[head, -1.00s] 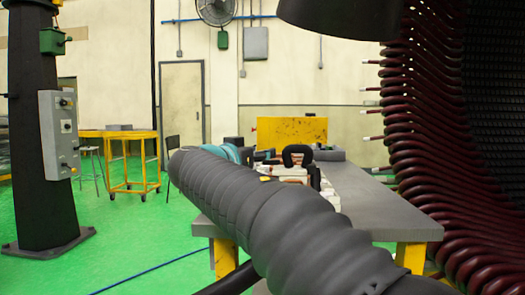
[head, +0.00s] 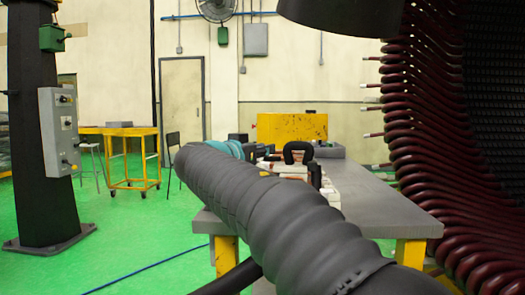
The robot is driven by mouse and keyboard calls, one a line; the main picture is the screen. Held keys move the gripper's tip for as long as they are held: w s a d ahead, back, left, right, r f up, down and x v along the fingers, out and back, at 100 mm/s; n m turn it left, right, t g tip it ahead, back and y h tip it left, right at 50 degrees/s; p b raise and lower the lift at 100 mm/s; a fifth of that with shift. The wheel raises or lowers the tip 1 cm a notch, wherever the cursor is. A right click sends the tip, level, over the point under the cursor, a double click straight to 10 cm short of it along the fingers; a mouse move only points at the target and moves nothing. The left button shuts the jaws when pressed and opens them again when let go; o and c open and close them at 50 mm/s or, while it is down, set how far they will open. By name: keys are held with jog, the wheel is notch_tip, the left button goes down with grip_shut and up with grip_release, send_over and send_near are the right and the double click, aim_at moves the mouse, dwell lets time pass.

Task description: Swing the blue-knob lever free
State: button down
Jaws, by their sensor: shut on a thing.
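My arm in its grey ribbed sleeve crosses the middle of the head view and hides much of the near side of the bench. Past its far end is a teal wrist band, and beyond it my small dark gripper (head: 262,151), at the left end of the fixture on the bench. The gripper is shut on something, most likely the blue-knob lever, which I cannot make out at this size. The fixture (head: 292,168) has pale blocks and a black loop-shaped handle (head: 298,152) standing to the right of the gripper.
The grey bench (head: 385,205) on yellow legs has bare top to the right of the fixture. A large stator with dark red coils (head: 420,150) closes the right side. A black column with a control box (head: 60,130) stands at left. Green floor lies open between.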

jog(key=m+g+h, duration=0.1)
jog(key=m+h, duration=0.1)
jog(key=shift+w+a+g+h, duration=0.15)
jog(key=shift+w+g+h, duration=0.15)
jog(key=shift+w+g, duration=0.1)
jog(key=shift+w+r+m+g+h+p, duration=0.1)
jog(key=shift+w+m+g+h+p, duration=0.1)
jog(key=shift+m+g+h+p, duration=0.65)
jog(key=shift+m+g+h, duration=0.05)
jog(key=shift+g+h, duration=0.1)
jog(key=c, duration=1)
grip_release()
jog(key=v, duration=1.2)
